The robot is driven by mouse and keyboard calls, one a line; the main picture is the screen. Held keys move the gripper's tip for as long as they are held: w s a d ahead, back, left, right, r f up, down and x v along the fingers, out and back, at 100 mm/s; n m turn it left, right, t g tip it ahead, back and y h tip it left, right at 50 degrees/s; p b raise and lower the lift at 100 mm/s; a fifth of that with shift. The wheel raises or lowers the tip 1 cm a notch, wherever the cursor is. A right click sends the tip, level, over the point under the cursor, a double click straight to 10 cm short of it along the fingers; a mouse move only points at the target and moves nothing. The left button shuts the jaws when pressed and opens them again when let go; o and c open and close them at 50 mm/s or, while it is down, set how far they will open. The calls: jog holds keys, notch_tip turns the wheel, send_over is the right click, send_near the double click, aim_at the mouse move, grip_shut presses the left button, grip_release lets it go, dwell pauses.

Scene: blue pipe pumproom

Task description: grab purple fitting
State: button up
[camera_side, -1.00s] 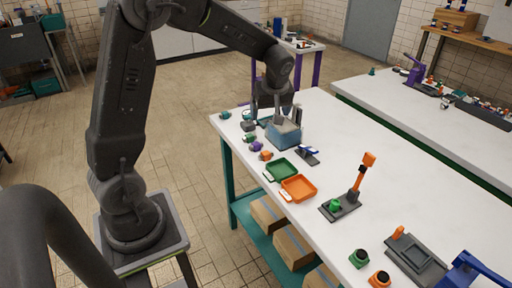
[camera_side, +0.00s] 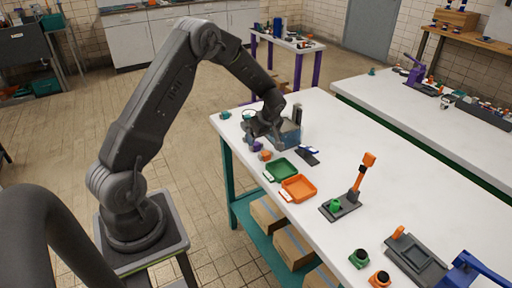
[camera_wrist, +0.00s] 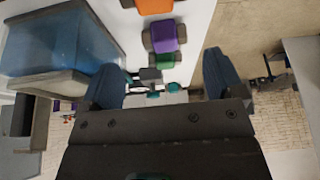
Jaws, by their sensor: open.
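The purple fitting (camera_side: 257,146) lies near the left edge of the white table, just below my gripper (camera_side: 264,130) in the side view. In the wrist view the purple fitting (camera_wrist: 168,37) shows as a purple block with grey ends, ahead of the space between my fingers. My gripper (camera_wrist: 163,66) is open and nothing is between its fingers. A green fitting (camera_wrist: 165,60) and an orange fitting (camera_wrist: 153,6) lie on either side of the purple one. In the side view my gripper hides the green fitting beside it.
A blue bin (camera_wrist: 62,40) stands close beside the fittings, partly behind my gripper in the side view. A green tray (camera_side: 282,169) and an orange tray (camera_side: 298,188) lie nearer the camera. A stand with an orange post (camera_side: 358,180) is further right.

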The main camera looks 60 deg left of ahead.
aim_at(256, 143)
jog(key=x, duration=0.5)
jog(key=shift+s+a, duration=0.2)
jog(key=shift+s, duration=0.1)
jog(key=c, duration=1.1)
